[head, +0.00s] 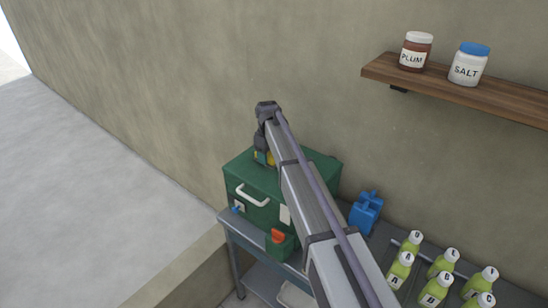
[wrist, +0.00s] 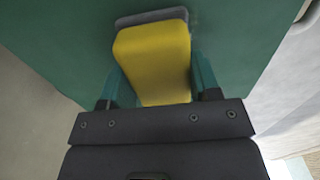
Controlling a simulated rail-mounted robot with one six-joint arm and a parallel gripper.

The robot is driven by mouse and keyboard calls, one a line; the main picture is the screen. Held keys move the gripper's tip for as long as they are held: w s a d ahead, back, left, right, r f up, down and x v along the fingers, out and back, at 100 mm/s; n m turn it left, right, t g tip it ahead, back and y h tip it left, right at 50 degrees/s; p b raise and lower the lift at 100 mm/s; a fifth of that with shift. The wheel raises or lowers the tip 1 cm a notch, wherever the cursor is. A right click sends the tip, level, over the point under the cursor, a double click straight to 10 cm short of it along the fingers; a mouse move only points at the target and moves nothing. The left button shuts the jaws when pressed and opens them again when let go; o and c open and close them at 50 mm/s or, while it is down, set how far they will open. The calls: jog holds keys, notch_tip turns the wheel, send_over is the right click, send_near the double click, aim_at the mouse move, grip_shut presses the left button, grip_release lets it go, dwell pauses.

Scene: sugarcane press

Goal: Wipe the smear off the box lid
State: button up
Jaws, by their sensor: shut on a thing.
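The green box (head: 243,178) with a white front handle stands against the wall in the head view. Its green lid (wrist: 247,40) fills the upper part of the wrist view. My gripper (wrist: 158,82) is shut on a yellow sponge (wrist: 152,50) with a grey layer at its far edge. The sponge is over the lid and looks very close to it; I cannot tell for certain whether it touches. In the head view a bit of yellow sponge (head: 271,158) shows beside my arm. I cannot make out a clear smear; my arm and the sponge hide part of the lid.
The box stands on a grey bench (head: 233,223). A blue jug (head: 366,212) is right of it, with several green bottles (head: 437,289) farther right. A wall shelf (head: 455,101) holds a plum jar (head: 415,51) and a salt jar (head: 468,65).

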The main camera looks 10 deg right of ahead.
jog(key=shift+w+a, duration=0.25)
jog(key=shift+f, duration=0.2)
jog(key=shift+s+r, duration=0.15)
jog(key=shift+s+d, duration=2.1)
jog(key=shift+d, duration=0.15)
jog(key=shift+s+d, duration=2.05)
jog(key=shift+d, duration=0.15)
notch_tip(320, 180, up, 6)
jog(key=p, duration=0.5)
jog(key=shift+a+p, duration=0.1)
jog(key=shift+p, duration=0.3)
jog(key=shift+w, duration=0.1)
